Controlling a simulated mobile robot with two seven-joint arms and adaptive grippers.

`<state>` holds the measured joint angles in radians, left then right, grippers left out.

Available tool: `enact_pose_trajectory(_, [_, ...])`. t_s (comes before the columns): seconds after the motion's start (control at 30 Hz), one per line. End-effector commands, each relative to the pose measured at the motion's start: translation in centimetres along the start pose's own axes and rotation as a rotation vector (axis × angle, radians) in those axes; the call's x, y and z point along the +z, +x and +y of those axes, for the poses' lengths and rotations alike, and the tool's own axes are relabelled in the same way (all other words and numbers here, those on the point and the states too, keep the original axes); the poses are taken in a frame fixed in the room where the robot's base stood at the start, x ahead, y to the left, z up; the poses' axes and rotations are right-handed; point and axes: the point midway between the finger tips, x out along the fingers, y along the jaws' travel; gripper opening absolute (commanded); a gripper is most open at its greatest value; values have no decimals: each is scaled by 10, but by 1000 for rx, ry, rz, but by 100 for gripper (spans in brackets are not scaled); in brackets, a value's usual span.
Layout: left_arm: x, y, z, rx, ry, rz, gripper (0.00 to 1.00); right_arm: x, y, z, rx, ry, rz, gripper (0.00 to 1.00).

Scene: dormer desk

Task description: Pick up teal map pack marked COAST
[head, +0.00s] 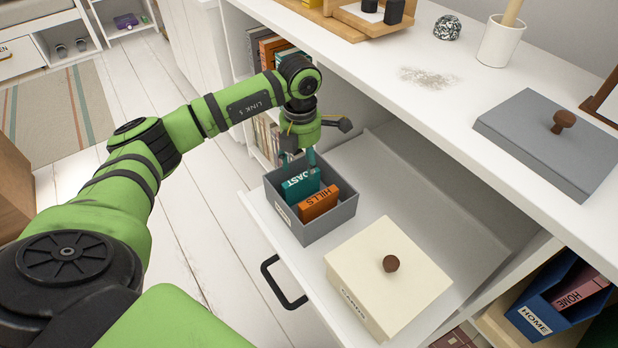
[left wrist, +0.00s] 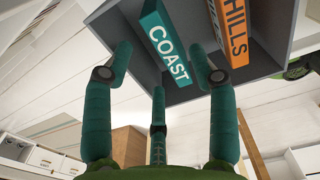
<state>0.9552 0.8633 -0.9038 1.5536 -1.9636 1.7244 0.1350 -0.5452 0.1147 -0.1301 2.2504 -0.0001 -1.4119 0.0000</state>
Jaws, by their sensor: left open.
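The teal map pack marked COAST (head: 300,184) stands in a grey open box (head: 325,222) in the pulled-out drawer, beside the orange pack marked HILLS (head: 318,203). In the left wrist view the COAST pack (left wrist: 165,45) shows between my finger tips, with the HILLS pack (left wrist: 230,35) to its right. My left gripper (head: 298,158) is open above the box, over the COAST pack. Its teal fingers (left wrist: 160,60) are spread around the near end of the pack, and I see no grip on it. Whether a finger touches it I cannot tell. My right gripper is not in view.
A cream lidded box (head: 365,283) sits in the drawer right of the grey box. The drawer floor (head: 430,205) behind is bare. The desk top overhangs the back, holding a grey lid with a knob (head: 540,150) and a white cup (head: 500,43). A blue HOME box (head: 545,305) is at lower right.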

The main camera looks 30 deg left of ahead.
Motion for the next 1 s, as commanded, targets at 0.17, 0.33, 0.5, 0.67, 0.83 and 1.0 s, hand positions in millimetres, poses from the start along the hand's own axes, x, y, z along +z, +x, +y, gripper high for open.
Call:
enact_pose_trajectory(0.17, [-2, 23, -1, -1, 0, 3, 58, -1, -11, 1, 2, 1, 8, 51])
enact_pose_trajectory(0.33, [-4, 49, -2, -1, 1, 2, 58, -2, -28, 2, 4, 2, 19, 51])
enact_pose_trajectory(0.5, [-4, 62, -2, -1, 0, 1, 58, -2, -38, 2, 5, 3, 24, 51])
enact_pose_trajectory(0.67, [-4, 62, -2, 0, 0, 0, 58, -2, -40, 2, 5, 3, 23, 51])
enact_pose_trajectory(0.83, [-4, 62, -2, 0, 0, 1, 18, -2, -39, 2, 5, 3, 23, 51])
enact_pose_trajectory(1.0, [-4, 62, -2, 0, 0, 1, 0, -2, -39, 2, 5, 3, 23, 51])
